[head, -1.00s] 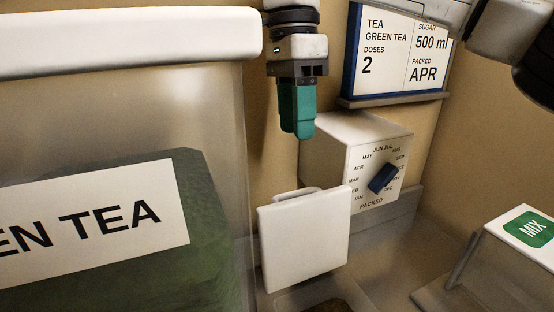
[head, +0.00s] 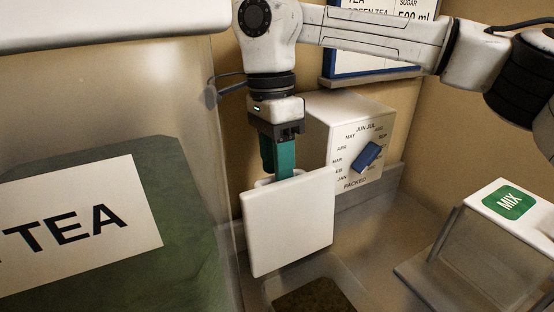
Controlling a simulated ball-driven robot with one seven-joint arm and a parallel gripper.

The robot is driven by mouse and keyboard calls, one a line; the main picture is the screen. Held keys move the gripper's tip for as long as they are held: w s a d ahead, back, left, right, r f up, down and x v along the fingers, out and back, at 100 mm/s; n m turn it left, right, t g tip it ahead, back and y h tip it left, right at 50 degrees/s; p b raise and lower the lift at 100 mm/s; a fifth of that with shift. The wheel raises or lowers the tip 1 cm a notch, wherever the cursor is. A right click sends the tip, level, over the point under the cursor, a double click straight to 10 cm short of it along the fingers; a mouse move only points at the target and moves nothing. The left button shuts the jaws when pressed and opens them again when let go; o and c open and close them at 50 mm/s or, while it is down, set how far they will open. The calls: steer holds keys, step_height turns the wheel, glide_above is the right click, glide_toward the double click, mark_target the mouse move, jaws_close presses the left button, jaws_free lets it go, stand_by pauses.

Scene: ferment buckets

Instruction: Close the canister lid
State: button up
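The canister lid (head: 289,225) is a white square panel. It stands raised and nearly upright, its broad face toward me. A bit of its white handle (head: 264,182) shows at the top left edge. Below it is the canister's open top, with dark brown contents (head: 312,298) inside. My gripper (head: 281,158), with teal fingers, points down just behind the lid's top edge, beside the handle. The lid hides the fingertips, so I cannot tell whether they touch the lid or handle, or how far apart they are.
A large clear GREEN TEA bin (head: 185,190) with a white top fills the left. A white box with a blue knob (head: 368,156) stands behind the lid. A label board (head: 375,68) hangs above.

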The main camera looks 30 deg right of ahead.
jaws_close()
stand_by(0.4)
stand_by(0.4)
